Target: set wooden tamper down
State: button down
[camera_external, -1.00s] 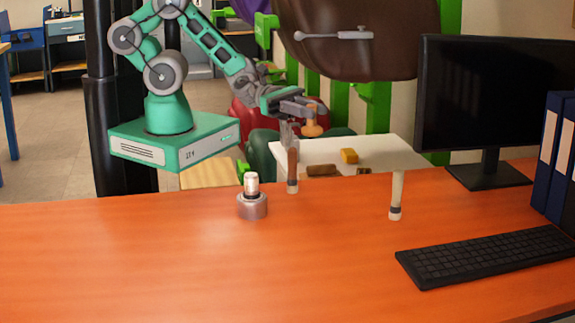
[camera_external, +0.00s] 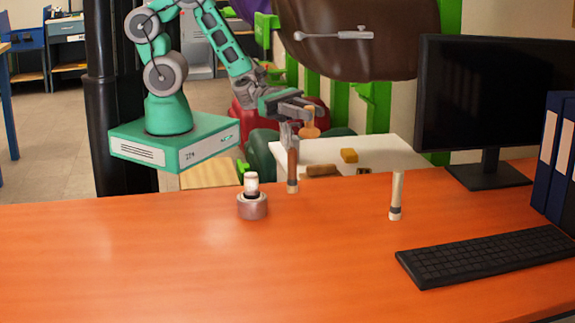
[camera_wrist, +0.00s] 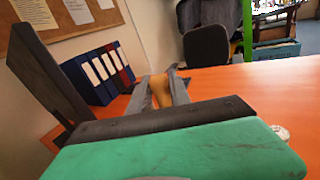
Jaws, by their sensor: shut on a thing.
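The wooden tamper (camera_external: 310,129) is an orange-brown turned piece with a narrow neck and a wider lower part. My gripper (camera_external: 311,111) is shut on it near its top and holds it upright, beyond the far side of the orange desk. It shows near the white work surface (camera_external: 415,157); I cannot tell whether its base touches anything. In the wrist view the tamper (camera_wrist: 160,91) sits between the two grey fingers of my gripper (camera_wrist: 168,85), its lower part hidden.
A monitor (camera_external: 490,105) and keyboard (camera_external: 490,255) are right.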

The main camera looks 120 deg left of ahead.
jog(key=s+d+f+m+g+h+b, duration=0.1)
jog(key=s+d+m+g+h+b, duration=0.15)
jog(key=d, duration=0.75)
jog(key=s+d+m+g+h+b, duration=0.2)
jog(key=s+d+m+h+b, duration=0.15)
jog(key=d, duration=0.65)
jog(key=s+d+f+m+g+h+b, duration=0.1)
jog(key=s+d+m+g+h, duration=0.15)
jog(key=s+d, duration=0.4)
jog(key=s+d+f+m+g+h+b, duration=0.1)
jog(key=s+d+g+h, duration=0.2)
jog(key=s, duration=0.6)
jog(key=b, duration=0.4)
send_over(157, 255)
jog(key=shift+y, duration=0.35)
notch_tip(157, 255, down, 10)
jog(key=shift+a+r, duration=0.1)
notch_tip(157, 255, down, 4)
jog(key=shift+w+r+b, duration=0.1)
jog(key=shift+b, duration=0.9)
jog(key=shift+r, duration=0.15)
jog(key=c, duration=1.7)
grip_release()
jog(key=shift+f, duration=0.2)
jog(key=o, duration=0.5)
jog(key=shift+r, duration=0.1)
